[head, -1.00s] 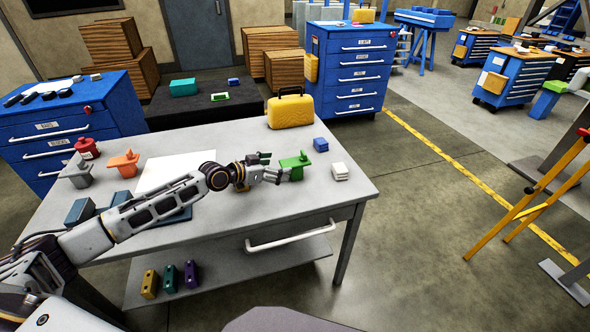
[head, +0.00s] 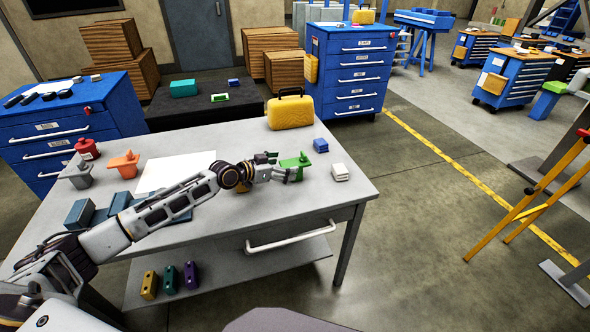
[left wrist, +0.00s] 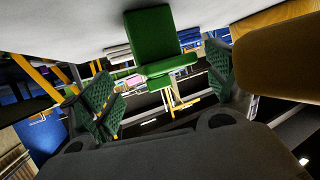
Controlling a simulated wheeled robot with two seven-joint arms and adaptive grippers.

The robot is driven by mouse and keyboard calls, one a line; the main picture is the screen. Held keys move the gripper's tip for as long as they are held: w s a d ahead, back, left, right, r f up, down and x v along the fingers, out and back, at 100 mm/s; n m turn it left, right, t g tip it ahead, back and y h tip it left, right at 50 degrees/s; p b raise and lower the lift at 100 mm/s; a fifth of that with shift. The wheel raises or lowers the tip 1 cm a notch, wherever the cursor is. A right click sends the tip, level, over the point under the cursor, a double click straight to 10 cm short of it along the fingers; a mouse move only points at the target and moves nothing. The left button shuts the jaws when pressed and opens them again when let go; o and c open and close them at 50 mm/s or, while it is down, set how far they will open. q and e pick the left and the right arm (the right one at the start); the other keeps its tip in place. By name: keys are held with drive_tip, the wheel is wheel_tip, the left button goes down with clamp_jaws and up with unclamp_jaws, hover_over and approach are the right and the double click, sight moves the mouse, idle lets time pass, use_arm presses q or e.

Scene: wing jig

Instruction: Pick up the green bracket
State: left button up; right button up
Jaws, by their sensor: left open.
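The green bracket (head: 297,162) stands on the grey table (head: 255,205) near its right end. It has an upright plate and a small tab. In the left wrist view the green bracket (left wrist: 152,42) shows ahead, between the two fingers and a little beyond their tips. My left gripper (head: 283,172) is at tabletop height just left of the bracket, its fingers pointing at it. In the left wrist view the left gripper (left wrist: 158,90) has its green-padded fingers wide apart with nothing between the pads. Whether a finger touches the bracket cannot be told. My right gripper does not show.
A blue block (head: 320,145) and a white stack (head: 340,173) sit close right of the bracket. A yellow case (head: 290,111) stands behind.

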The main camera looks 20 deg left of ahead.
sight(289, 164)
use_arm(q)
drive_tip(key=shift+x, duration=2.2)
drive_tip(key=c, duration=1.6)
